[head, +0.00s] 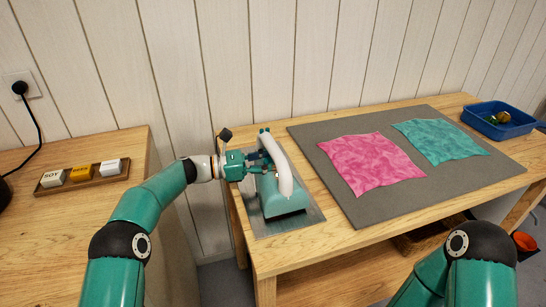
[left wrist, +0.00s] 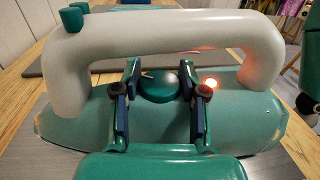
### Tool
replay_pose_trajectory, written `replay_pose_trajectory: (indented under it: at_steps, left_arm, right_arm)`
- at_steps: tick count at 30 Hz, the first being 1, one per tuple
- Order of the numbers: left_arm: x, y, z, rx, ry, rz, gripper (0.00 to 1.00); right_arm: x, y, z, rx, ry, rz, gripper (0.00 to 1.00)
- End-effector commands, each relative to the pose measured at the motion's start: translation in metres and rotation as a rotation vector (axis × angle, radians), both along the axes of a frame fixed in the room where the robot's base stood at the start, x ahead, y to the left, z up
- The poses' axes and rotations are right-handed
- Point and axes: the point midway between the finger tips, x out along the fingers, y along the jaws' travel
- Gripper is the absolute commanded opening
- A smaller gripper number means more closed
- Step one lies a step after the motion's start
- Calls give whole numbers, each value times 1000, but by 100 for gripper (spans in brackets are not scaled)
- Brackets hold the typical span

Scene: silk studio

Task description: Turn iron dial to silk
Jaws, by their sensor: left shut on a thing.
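The iron (head: 284,202) has a green body and a white arched handle (head: 277,163). It rests on a grey metal plate (head: 312,218) at the table's left end. In the left wrist view the iron's body (left wrist: 85,122) lies across the picture under the white handle (left wrist: 165,36). The green round dial (left wrist: 158,87) has a small pale mark at its upper left. My left gripper (left wrist: 160,92) is shut on the dial, one finger on each side. In the head view, my left gripper (head: 262,165) is beside the handle. My right gripper is out of view.
A grey mat (head: 390,200) holds a pink cloth (head: 370,163) and a teal cloth (head: 440,140). A blue tray (head: 485,124) stands far right. A wooden holder (head: 83,178) with labelled blocks is on the left counter.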

Motion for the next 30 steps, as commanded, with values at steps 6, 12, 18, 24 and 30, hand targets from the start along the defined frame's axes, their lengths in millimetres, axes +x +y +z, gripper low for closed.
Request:
replay_pose_trajectory:
  at_steps: [6, 12, 18, 24, 30]
  left_arm:
    - [1, 1, 1, -1, -2, 3, 7]
    - [1, 1, 0, -1, -1, 3, 65]
    - [0, 0, 0, -1, -1, 2, 65]
    - [-1, 10, 0, 0, 0, 3, 65]
    - [-6, 40, 0, 0, 0, 5, 65]
  right_arm:
    - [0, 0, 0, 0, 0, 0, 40]
    - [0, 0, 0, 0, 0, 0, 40]
    - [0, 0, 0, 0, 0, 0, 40]
    - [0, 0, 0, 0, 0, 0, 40]
    - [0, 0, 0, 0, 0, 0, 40]
